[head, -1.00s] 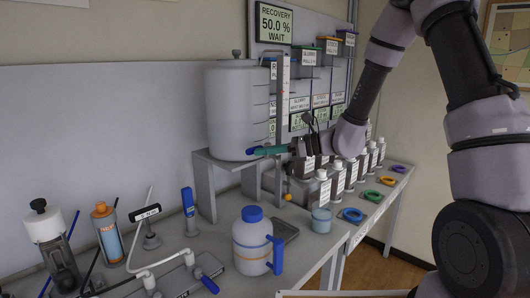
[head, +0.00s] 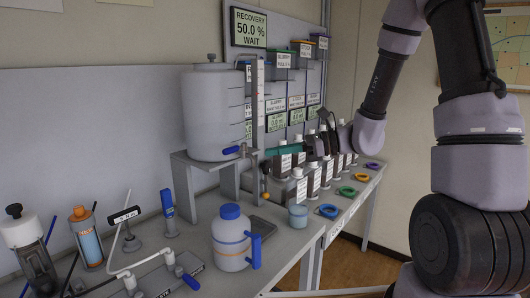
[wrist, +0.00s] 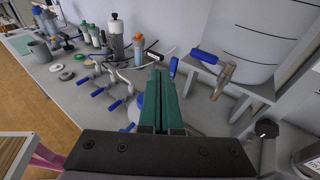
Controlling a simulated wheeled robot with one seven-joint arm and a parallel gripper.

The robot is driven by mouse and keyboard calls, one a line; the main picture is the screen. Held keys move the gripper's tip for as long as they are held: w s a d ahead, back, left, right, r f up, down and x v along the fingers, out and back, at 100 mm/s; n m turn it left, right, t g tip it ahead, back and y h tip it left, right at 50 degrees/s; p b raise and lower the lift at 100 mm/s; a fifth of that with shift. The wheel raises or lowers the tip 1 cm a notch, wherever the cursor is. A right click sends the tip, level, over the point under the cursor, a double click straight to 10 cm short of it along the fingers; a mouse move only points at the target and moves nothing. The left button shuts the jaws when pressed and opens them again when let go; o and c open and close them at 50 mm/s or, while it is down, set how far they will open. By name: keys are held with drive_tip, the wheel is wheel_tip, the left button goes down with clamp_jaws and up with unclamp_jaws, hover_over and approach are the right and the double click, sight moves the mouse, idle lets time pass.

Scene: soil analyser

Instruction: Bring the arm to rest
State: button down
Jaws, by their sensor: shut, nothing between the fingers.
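My gripper (head: 268,152) has green fingers and a dark body. It is at the end of my raised arm, over the bench, to the right of the white tank (head: 212,105). The fingers are shut with nothing between them; the wrist view shows the two green fingers (wrist: 160,88) together. In the head view the fingertips are apart from the blue tap handle (head: 230,150) on the tank. The wrist view also shows that blue handle (wrist: 206,57), above and right of the fingertips.
Bottles with labels (head: 301,187) stand below and behind the gripper. A jug with a blue lid (head: 231,240) and a beaker (head: 298,217) stand near the front edge. A vertical gauge (head: 257,110) rises beside the tank. Coloured rings (head: 327,211) lie on the right of the bench.

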drive_tip(key=s+d+r+n+t+h, duration=0.2)
drive_tip(key=s+d+r+n+h, duration=0.4)
drive_tip(key=d, duration=0.3)
drive_tip(key=s+d+r+n+t+h, duration=0.3)
drive_tip(key=s+d+r+n+h, duration=0.4)
drive_tip(key=d+n, duration=0.2)
drive_tip(key=shift+d+r+h, duration=0.3)
drive_tip(key=shift+d, duration=0.45)
drive_tip(key=shift+a, duration=0.15)
